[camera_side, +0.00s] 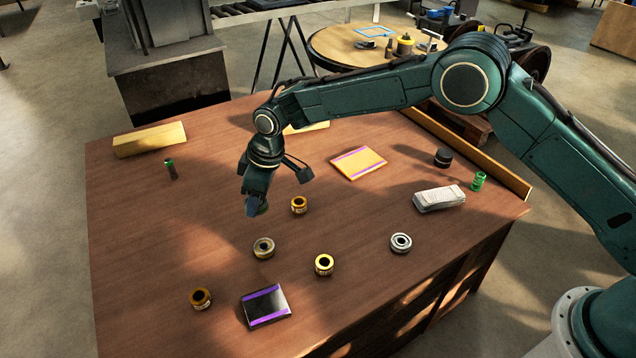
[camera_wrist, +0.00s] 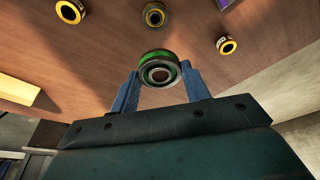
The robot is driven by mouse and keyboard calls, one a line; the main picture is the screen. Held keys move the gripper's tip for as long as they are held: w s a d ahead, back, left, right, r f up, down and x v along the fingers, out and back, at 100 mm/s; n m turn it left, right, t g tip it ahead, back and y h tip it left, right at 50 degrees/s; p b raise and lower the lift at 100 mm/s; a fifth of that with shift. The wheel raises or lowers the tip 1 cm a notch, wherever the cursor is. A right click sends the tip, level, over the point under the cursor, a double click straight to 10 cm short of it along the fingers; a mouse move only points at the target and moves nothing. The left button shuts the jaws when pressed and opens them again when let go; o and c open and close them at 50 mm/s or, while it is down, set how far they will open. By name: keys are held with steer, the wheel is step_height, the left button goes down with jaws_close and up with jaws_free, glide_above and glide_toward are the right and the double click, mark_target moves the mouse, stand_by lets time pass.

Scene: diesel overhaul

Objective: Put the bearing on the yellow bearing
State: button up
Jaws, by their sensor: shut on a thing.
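My gripper (camera_side: 254,204) is shut on a green-banded bearing (camera_side: 263,208) and holds it above the table. The wrist view shows this bearing (camera_wrist: 160,58) between the two blue fingers, its grey ring face and bore visible. The yellow bearing (camera_side: 264,248), with a yellow rim and grey face, lies flat on the table, below the gripper in the side view. It also shows in the wrist view (camera_wrist: 153,15), beyond the held bearing and apart from it.
Yellow rings lie around: one (camera_side: 299,205) right of the gripper, others (camera_side: 324,265) (camera_side: 200,299) nearer the front. A silver bearing (camera_side: 401,243) lies farther right. A black-and-purple box (camera_side: 266,306) is at the front.

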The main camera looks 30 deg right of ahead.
glide_above(262, 245)
steer(key=f, duration=0.9)
steer(key=shift+s+d+f, duration=0.1)
steer(key=shift+s+d, duration=0.2)
steer(key=shift+d, duration=0.05)
steer(key=shift+f, duration=0.1)
steer(key=shift+f, duration=2.05)
steer(key=shift+f, duration=0.1)
steer(key=o, duration=1.1)
steer(key=shift+v, duration=6.15)
steer(key=shift+s, duration=0.1)
